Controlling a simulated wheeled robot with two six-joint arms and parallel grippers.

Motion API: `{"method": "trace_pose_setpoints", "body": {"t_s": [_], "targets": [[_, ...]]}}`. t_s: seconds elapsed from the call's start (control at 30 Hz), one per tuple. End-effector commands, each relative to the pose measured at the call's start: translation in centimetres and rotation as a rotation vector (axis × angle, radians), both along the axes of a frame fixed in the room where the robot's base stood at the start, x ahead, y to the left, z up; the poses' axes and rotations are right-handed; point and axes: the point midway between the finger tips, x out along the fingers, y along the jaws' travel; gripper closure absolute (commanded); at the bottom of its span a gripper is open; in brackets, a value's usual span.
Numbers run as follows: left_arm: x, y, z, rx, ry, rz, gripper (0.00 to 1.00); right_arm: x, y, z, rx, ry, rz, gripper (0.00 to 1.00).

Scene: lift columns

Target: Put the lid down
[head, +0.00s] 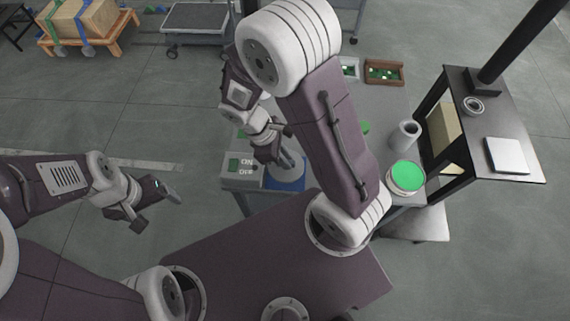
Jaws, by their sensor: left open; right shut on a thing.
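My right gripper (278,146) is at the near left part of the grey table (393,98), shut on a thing. A grey round disc (291,170), which looks like the lid, is right below its fingers, over a blue mat (287,185). The fingers and wrist hide part of the disc. I cannot tell whether it touches the mat. A white round tub with a green top (406,176) stands at the table's right side. My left gripper (156,206) is open and empty over the floor at the left.
A brown tray (384,72) lies at the table's far end. A dark side table (508,127) stands at the right. My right arm hides the table's middle.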

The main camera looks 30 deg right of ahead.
Motion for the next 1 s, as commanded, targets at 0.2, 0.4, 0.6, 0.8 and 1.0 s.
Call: {"method": "trace_pose_setpoints", "body": {"t_s": [0.2,0.4,0.6,0.8,1.0], "targets": [[0.0,0.0,-0.9,0.000,0.000,0.000,0.17,-0.1,-0.1,-3.3,-0.001,0.004,0.000,1.00],[0.0,0.0,-0.9,0.000,0.000,0.000,0.17,0.0,-0.1,-4.0,0.001,-0.001,0.000,1.00],[0.0,0.0,-1.1,0.000,0.000,0.000,0.17,0.0,-0.1,-4.3,0.000,0.000,0.000,1.00],[0.0,0.0,-1.0,0.000,0.000,0.000,0.17,0.0,-0.1,-4.3,0.001,-0.001,0.000,0.64],[0.0,0.0,-1.0,0.000,0.000,0.000,0.17,0.0,-0.1,-4.3,0.001,-0.001,0.000,0.64]]}}
